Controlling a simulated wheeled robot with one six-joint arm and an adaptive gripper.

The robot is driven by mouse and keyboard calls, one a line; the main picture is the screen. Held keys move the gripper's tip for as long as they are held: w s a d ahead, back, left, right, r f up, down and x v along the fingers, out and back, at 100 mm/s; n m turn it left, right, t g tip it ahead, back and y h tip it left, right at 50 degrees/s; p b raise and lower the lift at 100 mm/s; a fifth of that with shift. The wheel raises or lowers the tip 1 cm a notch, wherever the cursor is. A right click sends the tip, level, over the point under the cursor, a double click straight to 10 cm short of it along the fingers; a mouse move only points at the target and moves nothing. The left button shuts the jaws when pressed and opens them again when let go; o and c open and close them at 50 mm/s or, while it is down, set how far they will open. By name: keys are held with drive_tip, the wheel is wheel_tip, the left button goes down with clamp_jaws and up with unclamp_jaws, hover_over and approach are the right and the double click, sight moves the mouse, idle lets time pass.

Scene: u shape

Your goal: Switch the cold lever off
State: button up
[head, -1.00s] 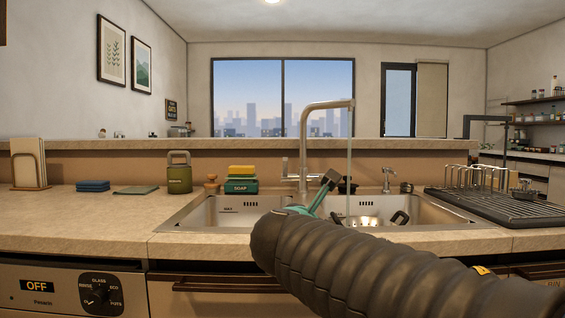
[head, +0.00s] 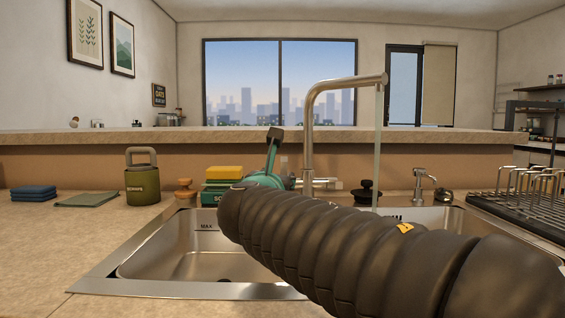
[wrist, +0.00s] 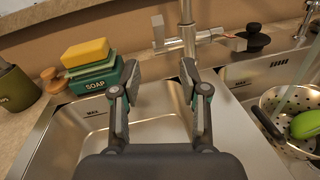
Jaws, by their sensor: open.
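The metal faucet (wrist: 188,35) stands behind the sink divider, and water runs from its spout (head: 375,80) in the head view. One short lever (wrist: 158,31) stands upright at the left of the faucet base in the wrist view. Another lever (wrist: 236,40) lies sideways at the right, with a reddish mark near it. I cannot tell for sure which is cold. My gripper (wrist: 160,76) is open and empty over the left basin, in front of and below the left lever, not touching it. In the head view my arm hides part of the sink.
A yellow sponge (wrist: 86,51) on a green soap box (wrist: 92,78) stands left of the gripper. A green canister (head: 142,182) is farther left. A black stopper (wrist: 254,39) is right of the faucet. A colander (wrist: 288,112) with a green item sits in the right basin.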

sight(283, 166)
drive_tip(key=w, duration=0.4)
drive_tip(key=w+d+p, duration=0.1)
drive_tip(key=w, duration=0.9)
drive_tip(key=shift+w+d+p, duration=0.1)
drive_tip(key=shift+d+p, duration=0.25)
drive_tip(key=shift+d, duration=0.05)
clamp_jaws()
